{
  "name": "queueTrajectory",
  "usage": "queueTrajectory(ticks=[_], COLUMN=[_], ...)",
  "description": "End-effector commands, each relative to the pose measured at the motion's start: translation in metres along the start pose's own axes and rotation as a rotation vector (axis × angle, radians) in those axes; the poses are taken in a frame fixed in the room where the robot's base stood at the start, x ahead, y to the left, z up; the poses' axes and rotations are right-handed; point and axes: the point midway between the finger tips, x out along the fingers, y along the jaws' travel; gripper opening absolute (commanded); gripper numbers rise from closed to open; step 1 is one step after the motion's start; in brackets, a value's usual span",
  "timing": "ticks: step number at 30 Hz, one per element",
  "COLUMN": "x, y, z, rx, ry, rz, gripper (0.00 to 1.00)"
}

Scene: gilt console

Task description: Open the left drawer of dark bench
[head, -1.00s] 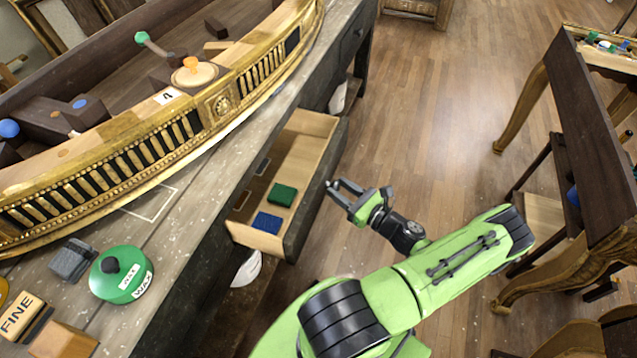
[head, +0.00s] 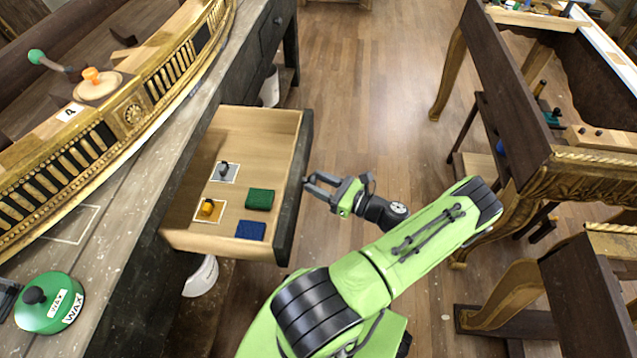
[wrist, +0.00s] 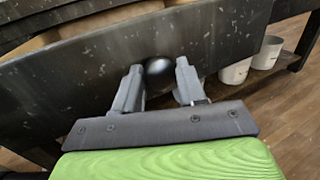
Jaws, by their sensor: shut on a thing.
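The left drawer (head: 243,135) of the dark bench (head: 130,200) is pulled well out, and its pale wooden inside shows in the head view. My gripper (head: 307,187) is at the outer side of its dark front. In the wrist view my gripper (wrist: 160,85) has its two fingers on either side of a round black knob (wrist: 159,70) on the dark drawer front (wrist: 90,75). The fingers are shut on this knob. In the head view the knob is too small to make out clearly.
In the drawer lie a green block (head: 260,199), a blue block (head: 250,230), an orange-knobbed piece (head: 208,208) and a grey-knobbed piece (head: 224,169). A green wax tin (head: 50,303) stands on the bench top. Dark wooden furniture (head: 520,110) stands at the right. Clear floor lies between.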

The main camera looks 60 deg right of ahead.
Motion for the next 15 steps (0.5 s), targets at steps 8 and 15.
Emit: queueTrajectory(ticks=[8,15], x=[0.0001,0.0002], y=[0.0002,0.0001], z=[-0.0003,-0.0001], rx=[0.0,0.0], ry=[0.001,0.001], rz=[0.001,0.0], gripper=[0.62,0.64])
